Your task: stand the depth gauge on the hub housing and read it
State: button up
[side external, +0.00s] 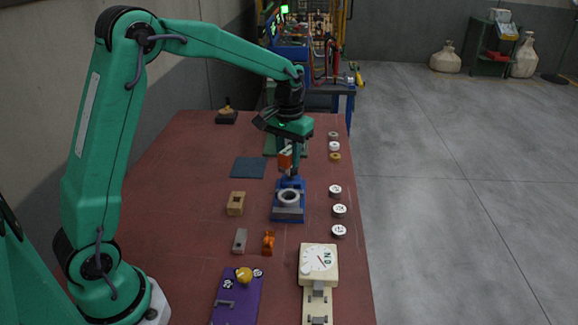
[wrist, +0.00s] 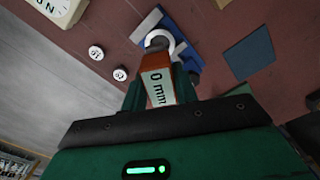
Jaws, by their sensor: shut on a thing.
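The depth gauge (side external: 285,159) is an orange block held in my gripper (side external: 290,168), above and a little behind the hub housing (side external: 289,197). In the wrist view the gauge (wrist: 157,86) sits between the green fingers of my gripper (wrist: 160,92), and its pale display reads "0 mm". The hub housing is a grey ring with an open bore, seated in a blue fixture (side external: 289,216). In the wrist view the ring (wrist: 168,36) shows beyond the gauge, which hides part of it. No contact between gauge and ring can be made out.
Marked white discs (side external: 340,210) line the right. A cream dial box (side external: 318,260), orange piece (side external: 268,242), grey block (side external: 240,240) and purple board (side external: 238,300) lie in front. A wooden block (side external: 236,203) and blue mat (side external: 248,167) are left.

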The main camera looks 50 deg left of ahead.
aim_at(289, 175)
jog(key=shift+f, duration=0.2)
dwell(0.4)
jog(key=shift+f, duration=2.7)
jog(key=shift+f, duration=1.6)
jog(key=o, duration=1.1)
jog(key=shift+o, duration=0.2)
notch_tip(289, 175, up, 7)
jog(key=shift+r, duration=0.35)
